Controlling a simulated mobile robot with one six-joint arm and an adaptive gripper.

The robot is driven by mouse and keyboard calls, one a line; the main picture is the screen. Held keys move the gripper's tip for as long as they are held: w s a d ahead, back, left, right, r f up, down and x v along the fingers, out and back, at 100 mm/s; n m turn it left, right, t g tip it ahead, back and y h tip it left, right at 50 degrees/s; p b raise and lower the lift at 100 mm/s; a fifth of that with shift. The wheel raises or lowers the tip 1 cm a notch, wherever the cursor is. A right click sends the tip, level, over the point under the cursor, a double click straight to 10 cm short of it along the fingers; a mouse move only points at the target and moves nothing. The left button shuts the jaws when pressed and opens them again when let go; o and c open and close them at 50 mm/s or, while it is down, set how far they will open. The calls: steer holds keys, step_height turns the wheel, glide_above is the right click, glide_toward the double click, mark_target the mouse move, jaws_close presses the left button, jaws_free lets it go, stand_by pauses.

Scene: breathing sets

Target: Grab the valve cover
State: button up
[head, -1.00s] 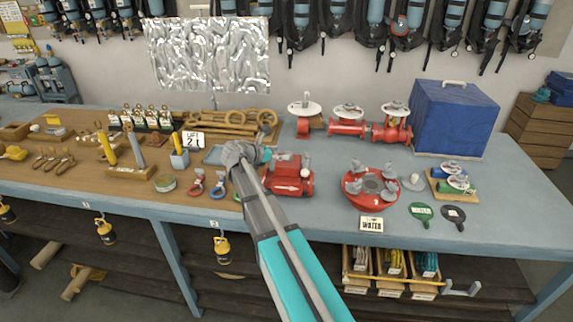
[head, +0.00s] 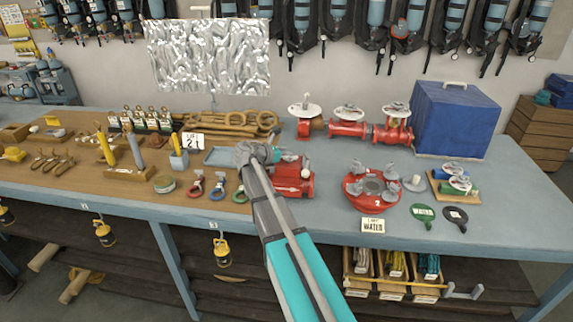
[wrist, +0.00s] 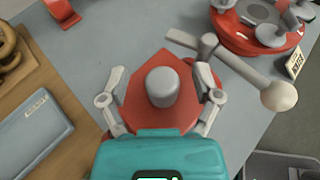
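A red block-shaped valve body (head: 293,186) with a white arrow stands on the bench in the head view, partly hidden by my arm. In the wrist view its top is a red angular plate (wrist: 133,98) with a grey round knob (wrist: 162,88), likely the valve cover. A grey lever with a pale ball end (wrist: 279,96) lies just right of it. My gripper (wrist: 160,92) is open above the plate, one finger on each side of the knob, with gaps showing. It also shows in the head view (head: 262,150), where its fingers are mostly hidden.
A blue tray (head: 222,157) lies to the left. Red valves with handwheels (head: 347,127) stand behind. Bare bench lies between the valve body and flange.

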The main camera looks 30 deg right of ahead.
jaws_close()
steer(key=shift+r, duration=0.2)
stand_by(0.4)
step_height(320, 180, up, 2)
steer(key=p, duration=0.2)
steer(key=shift+p, duration=0.3)
steer(key=s+a+r+p, duration=0.3)
steer(key=s+r+p, duration=0.7)
steer(key=s, duration=0.3)
steer(key=shift+s+a+r, duration=0.25)
steer(key=shift+a+r, duration=0.05)
steer(key=shift+a, duration=0.1)
